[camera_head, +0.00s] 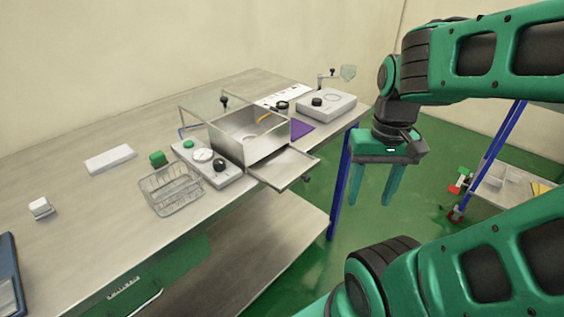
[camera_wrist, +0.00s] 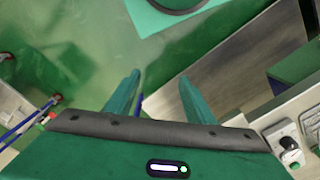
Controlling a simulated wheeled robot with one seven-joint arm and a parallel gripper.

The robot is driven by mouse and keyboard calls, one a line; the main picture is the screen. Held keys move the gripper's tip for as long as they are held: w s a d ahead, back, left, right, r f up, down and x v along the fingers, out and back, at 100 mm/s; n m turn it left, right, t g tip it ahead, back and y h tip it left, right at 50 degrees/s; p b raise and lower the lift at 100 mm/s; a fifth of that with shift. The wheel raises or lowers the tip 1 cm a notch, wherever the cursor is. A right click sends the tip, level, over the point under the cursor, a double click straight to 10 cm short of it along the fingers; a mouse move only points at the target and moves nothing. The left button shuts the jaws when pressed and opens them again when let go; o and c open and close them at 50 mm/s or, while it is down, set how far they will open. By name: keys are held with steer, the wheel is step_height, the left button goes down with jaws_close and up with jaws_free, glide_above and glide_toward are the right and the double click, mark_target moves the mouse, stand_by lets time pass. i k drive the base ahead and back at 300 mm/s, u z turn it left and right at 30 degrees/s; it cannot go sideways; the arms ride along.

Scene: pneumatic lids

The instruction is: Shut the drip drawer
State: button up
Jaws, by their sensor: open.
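The drip drawer (camera_head: 284,168) is a shallow flat metal tray. It sticks out toward the front right from under an open metal box (camera_head: 246,138) on the workbench. A small dark part shows at its outer right edge. My gripper (camera_head: 371,203) is green, points down and is open and empty. It hangs over the floor to the right of the drawer, apart from it and beyond the bench edge. In the wrist view the two fingers (camera_wrist: 160,78) are spread with nothing between them. I cannot make out the drawer in the wrist view.
A control panel with knobs (camera_head: 210,163) and a wire basket (camera_head: 171,190) stand left of the box. A clear raised lid (camera_head: 203,104) is at the box's back. A blue bench leg (camera_head: 340,190) stands between drawer and gripper. A side table (camera_head: 510,185) is at right.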

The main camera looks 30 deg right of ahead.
mark_target(281, 169)
steer(key=u, duration=0.35)
steer(key=k, duration=1.65)
steer(key=z, duration=0.5)
steer(key=i, duration=1)
steer(key=u, duration=0.1)
